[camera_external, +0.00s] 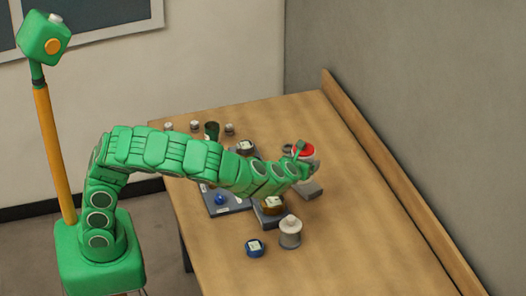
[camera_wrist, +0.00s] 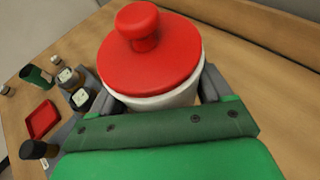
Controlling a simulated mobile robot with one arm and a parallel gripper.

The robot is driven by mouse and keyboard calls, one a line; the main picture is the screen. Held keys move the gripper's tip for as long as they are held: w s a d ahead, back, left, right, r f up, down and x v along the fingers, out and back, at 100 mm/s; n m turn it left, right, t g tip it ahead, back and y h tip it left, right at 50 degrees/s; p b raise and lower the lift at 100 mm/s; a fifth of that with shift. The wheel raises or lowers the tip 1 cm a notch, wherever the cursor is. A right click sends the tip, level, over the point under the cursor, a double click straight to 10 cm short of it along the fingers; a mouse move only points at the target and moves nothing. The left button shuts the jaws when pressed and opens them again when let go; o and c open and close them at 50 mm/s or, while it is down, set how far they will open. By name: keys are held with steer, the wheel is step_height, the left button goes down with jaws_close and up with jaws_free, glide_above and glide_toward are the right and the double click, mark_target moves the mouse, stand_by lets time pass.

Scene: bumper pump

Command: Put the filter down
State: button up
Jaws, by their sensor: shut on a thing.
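The filter appears to be the white round body with a red lid and red knob (camera_wrist: 150,58) in the wrist view. My gripper (camera_wrist: 165,100) is shut around its white body, with a grey finger on each side. In the external view its red top (camera_external: 304,149) shows at the end of my arm, beside my gripper (camera_external: 303,168), over the right part of the table. My gripper hides most of its body there. The gap between its underside and the table cannot be judged.
A dark board with a blue knob (camera_external: 220,199) lies under my arm. A red tray (camera_wrist: 42,118) shows at left. The table's right side is clear, along a raised edge (camera_external: 400,190).

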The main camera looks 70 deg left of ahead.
steer(key=s+a+n+g+y, duration=0.2)
steer(key=s+a+n+g, duration=0.1)
steer(key=a, duration=1.5)
steer(key=s+a+n+g+y, duration=0.1)
steer(key=s+a+n+g, duration=0.15)
steer(key=a, duration=1.55)
steer(key=w+a+f, duration=0.6)
steer(key=w+f, duration=0.3)
steer(key=w, duration=0.3)
steer(key=shift+a+n+g, duration=0.4)
steer(key=shift+n+g, duration=0.05)
steer(key=shift+w+f, duration=0.15)
steer(key=shift+f, duration=1.65)
steer(key=shift+f, duration=0.15)
steer(key=o, duration=1.4)
steer(key=shift+o, duration=0.2)
